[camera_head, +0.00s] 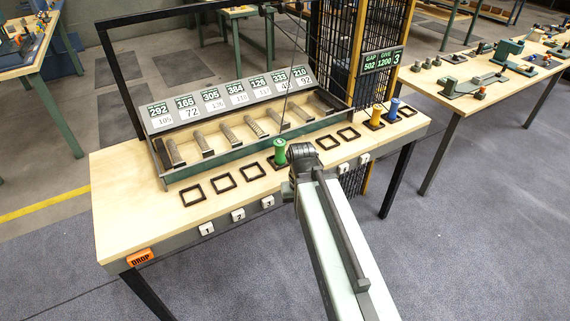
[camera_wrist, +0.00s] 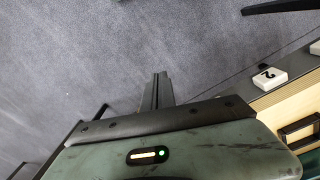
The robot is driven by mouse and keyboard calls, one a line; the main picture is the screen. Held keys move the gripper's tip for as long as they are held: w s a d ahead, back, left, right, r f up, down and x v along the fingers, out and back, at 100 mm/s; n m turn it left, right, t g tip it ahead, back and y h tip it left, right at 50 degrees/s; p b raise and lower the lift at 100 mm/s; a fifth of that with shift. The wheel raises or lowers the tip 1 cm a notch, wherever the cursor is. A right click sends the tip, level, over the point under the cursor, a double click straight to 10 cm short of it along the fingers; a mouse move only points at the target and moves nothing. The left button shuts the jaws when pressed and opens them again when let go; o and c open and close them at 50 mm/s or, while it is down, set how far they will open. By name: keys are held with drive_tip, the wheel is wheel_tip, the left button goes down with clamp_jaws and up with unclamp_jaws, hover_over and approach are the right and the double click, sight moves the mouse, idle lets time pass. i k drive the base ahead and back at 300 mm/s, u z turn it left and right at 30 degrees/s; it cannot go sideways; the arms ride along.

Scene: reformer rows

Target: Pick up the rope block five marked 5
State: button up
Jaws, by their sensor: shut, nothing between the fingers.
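Small white blocks hang along the bench's front edge in the head view. Those marked 1 (camera_head: 206,229), 2 (camera_head: 238,215) and 3 (camera_head: 267,201) are left of my arm. Two more white blocks (camera_head: 343,168) (camera_head: 364,158) are right of my arm, their marks too small to read surely. I cannot make out a block marked 5; my arm covers part of the row. My gripper (camera_wrist: 157,88) shows in the wrist view, shut and empty over the grey floor. The block marked 2 (camera_wrist: 267,76) is right of it, apart. In the head view the fingers are hidden.
The wooden bench (camera_head: 130,195) carries a rack with number cards, dark square frames, a green spool (camera_head: 280,152), an orange spool (camera_head: 376,118) and a blue spool (camera_head: 393,109). An orange DROP tag (camera_head: 140,258) is at the front left corner. Open floor lies in front.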

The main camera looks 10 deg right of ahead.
sight(279, 144)
drive_tip(key=u, duration=2.75)
drive_tip(key=k, duration=1.25)
drive_tip(key=z, duration=0.95)
drive_tip(key=i, duration=1)
